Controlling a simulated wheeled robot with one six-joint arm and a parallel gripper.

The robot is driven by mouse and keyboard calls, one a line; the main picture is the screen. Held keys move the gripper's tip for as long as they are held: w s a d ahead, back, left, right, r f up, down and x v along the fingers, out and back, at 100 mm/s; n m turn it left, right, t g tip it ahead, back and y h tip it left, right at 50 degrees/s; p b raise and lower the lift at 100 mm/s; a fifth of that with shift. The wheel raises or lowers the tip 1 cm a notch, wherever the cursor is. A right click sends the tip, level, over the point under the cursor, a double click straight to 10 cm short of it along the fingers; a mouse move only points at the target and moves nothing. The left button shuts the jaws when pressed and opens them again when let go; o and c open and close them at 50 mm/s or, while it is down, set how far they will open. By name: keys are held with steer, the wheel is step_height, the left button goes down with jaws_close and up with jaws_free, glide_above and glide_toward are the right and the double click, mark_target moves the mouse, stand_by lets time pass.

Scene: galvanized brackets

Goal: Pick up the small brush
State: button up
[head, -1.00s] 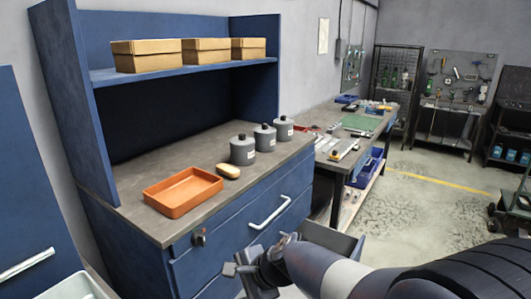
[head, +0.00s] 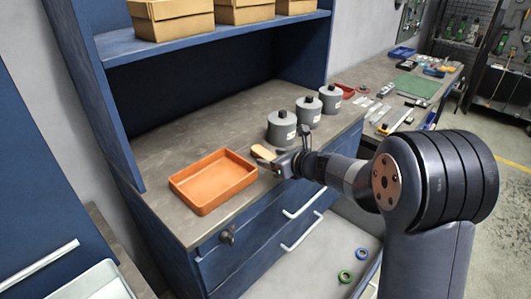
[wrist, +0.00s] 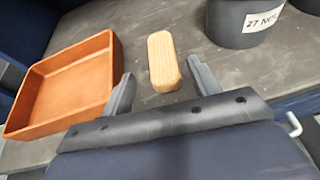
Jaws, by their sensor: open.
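The small brush (wrist: 163,62) shows as a pale wooden block on the grey worktop, lying just ahead of my gripper in the wrist view. In the head view the brush (head: 263,152) is partly hidden behind my gripper (head: 273,164). My gripper (wrist: 155,90) is open, with one finger to each side of the brush's near end. Nothing is held. I cannot see bristles; the brush's underside is hidden.
An orange tray (head: 205,208) stands close left of my gripper. Several grey canisters (head: 281,128) stand behind and right of the brush. Cardboard boxes (head: 172,18) sit on the shelf above. An open drawer (head: 305,262) below holds small rings.

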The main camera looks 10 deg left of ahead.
mark_target(269, 155)
steer(key=shift+w+p+x, duration=0.2)
steer(key=shift+p+x, duration=0.85)
steer(key=shift+x, duration=1.85)
steer(key=shift+d, duration=0.1)
steer(key=c, duration=1.1)
